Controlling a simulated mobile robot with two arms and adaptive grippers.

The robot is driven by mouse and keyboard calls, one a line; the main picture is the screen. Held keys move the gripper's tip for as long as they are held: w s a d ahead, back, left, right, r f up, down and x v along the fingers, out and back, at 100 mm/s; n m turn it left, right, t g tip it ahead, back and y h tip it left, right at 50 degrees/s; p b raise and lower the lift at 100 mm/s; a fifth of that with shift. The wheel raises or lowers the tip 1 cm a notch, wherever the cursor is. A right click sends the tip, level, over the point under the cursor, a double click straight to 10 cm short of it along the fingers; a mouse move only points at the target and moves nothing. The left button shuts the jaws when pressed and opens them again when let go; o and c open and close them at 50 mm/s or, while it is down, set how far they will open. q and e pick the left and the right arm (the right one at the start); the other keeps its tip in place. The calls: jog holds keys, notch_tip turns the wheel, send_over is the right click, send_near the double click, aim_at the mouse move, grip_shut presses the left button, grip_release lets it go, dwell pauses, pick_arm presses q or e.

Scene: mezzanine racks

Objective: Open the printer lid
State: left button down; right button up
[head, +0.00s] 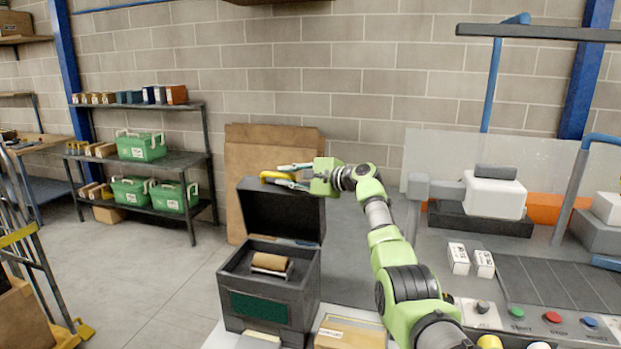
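The printer (265,296) is a dark grey box with a green front panel, in the lower middle of the head view. Its lid (268,213) stands raised, roughly upright at the back, and the inside shows a brown roll (270,262). A yellow handle (272,176) sits on the lid's top edge. My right gripper (279,175) is at this handle, its fingers spread apart, one above and one below it. I see a gap between the fingers; contact with the handle is unclear. My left gripper is not in view.
A cardboard box (350,333) stands right of the printer. Further right are a control panel with buttons (553,317), two small white boxes (470,260) and a white device (495,196). Brown boards (262,150) lean on the wall behind. A shelf with green crates (140,146) stands left.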

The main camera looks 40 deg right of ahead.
jog(key=v, duration=0.9)
jog(key=shift+f, duration=0.1)
dwell(0.4)
